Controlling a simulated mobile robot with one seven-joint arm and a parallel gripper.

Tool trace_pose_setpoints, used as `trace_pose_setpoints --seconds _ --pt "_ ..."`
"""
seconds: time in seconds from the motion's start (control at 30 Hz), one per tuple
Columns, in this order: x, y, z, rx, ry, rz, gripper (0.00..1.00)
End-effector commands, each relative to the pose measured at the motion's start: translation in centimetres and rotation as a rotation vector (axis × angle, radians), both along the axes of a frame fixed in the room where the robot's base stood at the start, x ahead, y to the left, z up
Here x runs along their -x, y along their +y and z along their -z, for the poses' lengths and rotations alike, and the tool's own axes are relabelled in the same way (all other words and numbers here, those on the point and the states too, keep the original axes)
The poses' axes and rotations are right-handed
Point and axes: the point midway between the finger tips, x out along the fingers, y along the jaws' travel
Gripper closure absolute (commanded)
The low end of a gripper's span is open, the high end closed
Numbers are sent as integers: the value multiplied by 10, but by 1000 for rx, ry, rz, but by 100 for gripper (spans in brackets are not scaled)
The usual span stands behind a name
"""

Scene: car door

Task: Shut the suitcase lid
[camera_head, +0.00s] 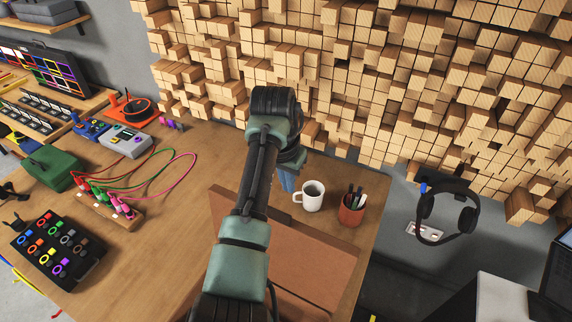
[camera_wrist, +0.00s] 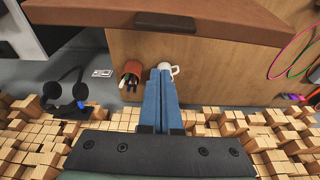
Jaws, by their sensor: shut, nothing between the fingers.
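The brown suitcase (camera_head: 318,262) lies on the wooden desk, partly hidden behind my arm. A flat brown panel with a raised edge shows, but how far the lid is open is hard to tell. In the wrist view, a brown edge of the suitcase (camera_wrist: 230,22) with a dark handle or latch crosses the top. My gripper (camera_wrist: 160,72) has its blue fingers together with nothing between them. In the head view, my gripper (camera_head: 288,182) points down beyond the suitcase's far edge, left of the mug, apart from the suitcase.
A white mug (camera_head: 309,196) and a brown pen cup (camera_head: 351,208) stand close to the right of my gripper. Cables and a connector block (camera_head: 110,208) lie left on the desk (camera_head: 165,255). The wooden block wall (camera_head: 350,75) rises behind. Headphones (camera_head: 446,212) hang at right.

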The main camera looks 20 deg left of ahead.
Motion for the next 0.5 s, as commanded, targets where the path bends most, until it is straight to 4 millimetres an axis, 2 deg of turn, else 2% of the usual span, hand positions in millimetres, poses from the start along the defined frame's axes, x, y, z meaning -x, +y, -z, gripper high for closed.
trace_pose_setpoints --seconds 0.17,0.5 --pt "-5 -2 28 0 3 0 100" --pt "25 6 23 0 0 -1 100"
